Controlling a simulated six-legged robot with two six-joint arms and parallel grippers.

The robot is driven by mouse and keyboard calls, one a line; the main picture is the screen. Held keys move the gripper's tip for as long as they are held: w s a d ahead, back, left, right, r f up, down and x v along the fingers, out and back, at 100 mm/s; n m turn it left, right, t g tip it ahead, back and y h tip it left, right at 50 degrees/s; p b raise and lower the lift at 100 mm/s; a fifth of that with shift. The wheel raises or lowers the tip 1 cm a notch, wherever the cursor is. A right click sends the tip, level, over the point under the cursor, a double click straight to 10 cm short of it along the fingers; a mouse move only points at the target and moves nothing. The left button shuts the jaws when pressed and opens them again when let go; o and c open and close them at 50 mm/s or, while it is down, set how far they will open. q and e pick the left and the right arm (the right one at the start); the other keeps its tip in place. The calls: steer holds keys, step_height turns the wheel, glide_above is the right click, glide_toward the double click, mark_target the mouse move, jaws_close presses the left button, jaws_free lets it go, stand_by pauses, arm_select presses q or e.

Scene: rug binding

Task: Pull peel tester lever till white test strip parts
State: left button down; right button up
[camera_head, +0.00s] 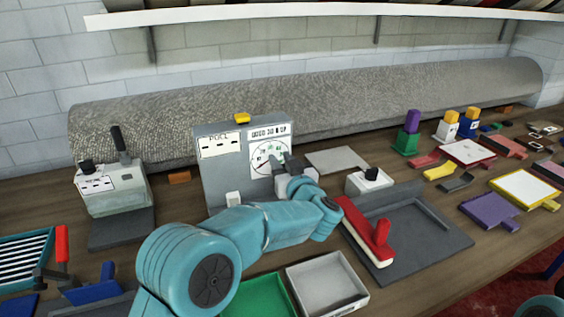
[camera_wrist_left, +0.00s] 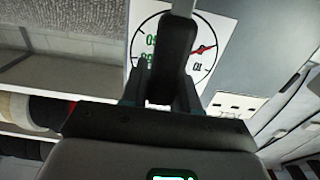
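The peel tester (camera_head: 208,181) is an upright grey panel with a PULL label, a round dial and a yellow knob on top. Its dial (camera_wrist_left: 146,28) shows in the left wrist view with a red needle. My left gripper (camera_head: 287,166) is in front of the panel's right side, by the dial. In the left wrist view my left gripper (camera_wrist_left: 162,92) has its fingers on both sides of a dark lever handle (camera_wrist_left: 177,45) and appears shut on it. A white block (camera_head: 233,199) sits low on the panel. I cannot make out the test strip; my arm hides part of the front.
A grey machine with a dark lever (camera_head: 112,192) stands at left. A red-handled tool (camera_head: 366,232) lies on a dark tray (camera_head: 430,243) at right. Green (camera_head: 262,296) and grey (camera_head: 327,284) trays lie in front. A rolled rug (camera_head: 400,95) lies behind.

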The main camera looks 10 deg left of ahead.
arm_select(q)
steer(key=shift+s+d+f+b, duration=0.15)
steer(key=shift+s+b, duration=0.05)
steer(key=shift+b, duration=0.35)
steer(key=s+d+t+y+b, duration=0.4)
steer(key=s+t+b, duration=0.1)
steer(key=b, duration=1)
steer(key=shift+s+f+t+b, duration=0.35)
steer(key=shift+f+t, duration=0.05)
steer(key=shift+f, duration=0.05)
steer(key=c, duration=0.9)
jaws_free()
steer(key=shift+r, duration=0.1)
step_height(320, 180, up, 20)
steer(key=p, duration=0.5)
